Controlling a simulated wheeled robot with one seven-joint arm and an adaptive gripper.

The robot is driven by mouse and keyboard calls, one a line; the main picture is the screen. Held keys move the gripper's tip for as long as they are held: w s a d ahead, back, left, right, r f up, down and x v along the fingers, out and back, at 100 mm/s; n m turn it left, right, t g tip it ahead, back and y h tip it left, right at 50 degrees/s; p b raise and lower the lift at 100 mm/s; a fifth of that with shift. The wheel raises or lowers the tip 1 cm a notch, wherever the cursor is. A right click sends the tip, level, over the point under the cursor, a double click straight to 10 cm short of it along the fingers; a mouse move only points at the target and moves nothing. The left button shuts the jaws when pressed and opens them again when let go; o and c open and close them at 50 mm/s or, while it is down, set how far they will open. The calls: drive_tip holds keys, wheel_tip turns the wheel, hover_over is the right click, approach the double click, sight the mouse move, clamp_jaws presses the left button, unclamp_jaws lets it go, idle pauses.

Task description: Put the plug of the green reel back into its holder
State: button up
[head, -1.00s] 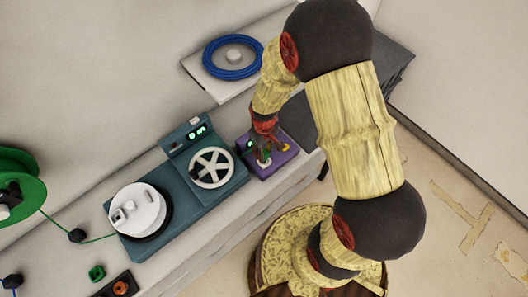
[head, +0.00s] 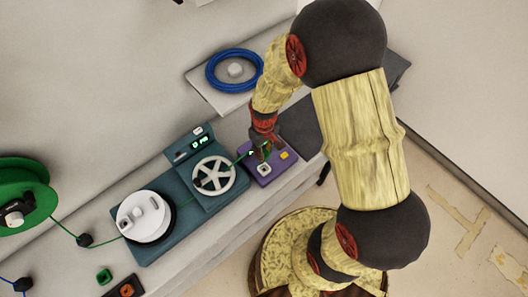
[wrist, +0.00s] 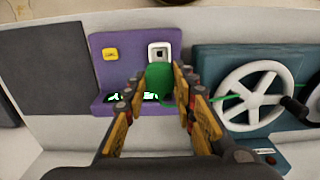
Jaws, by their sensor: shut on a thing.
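My gripper (head: 262,148) is shut on a green plug (wrist: 159,80), over the purple box (head: 277,176). In the wrist view the plug sits between my fingers in front of the purple box (wrist: 97,73). The box's white square socket (wrist: 159,49) shows just beyond the plug; I cannot tell the exact gap. The socket (head: 264,169) looks empty in the head view. A green cord (wrist: 231,97) runs from the plug past the spoked wheel. The green reel (head: 27,177) is at the far left. A small green square holder (head: 104,275) lies at the lower left.
The teal machine (head: 222,197) with a spoked wheel (head: 213,176) and white drum (head: 134,209) stands left of the purple box. A black cord guide (head: 85,240), an orange-ringed dark block (head: 125,290) and a blue coil (head: 234,70) are nearby.

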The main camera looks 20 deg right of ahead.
drive_tip(key=shift+r+p, duration=2.65)
drive_tip(key=shift+r, duration=1.45)
drive_tip(key=s+a, duration=0.2)
drive_tip(key=a, duration=0.8)
drive_tip(key=s+a, duration=0.3)
drive_tip(key=a, duration=0.8)
drive_tip(key=shift+a, duration=0.2)
drive_tip(key=s+a+b, duration=0.1)
drive_tip(key=s+a, duration=0.1)
drive_tip(key=a, duration=0.8)
drive_tip(key=s+a+b, duration=0.1)
drive_tip(key=s+a, duration=0.2)
drive_tip(key=a, duration=0.8)
drive_tip(key=shift+a, duration=0.25)
drive_tip(key=shift+s, duration=0.1)
drive_tip(key=s+a, duration=0.2)
drive_tip(key=a, duration=0.8)
drive_tip(key=s+a, duration=0.3)
drive_tip(key=a, duration=0.8)
drive_tip(key=shift+a+b, duration=0.2)
drive_tip(key=shift+b, duration=0.2)
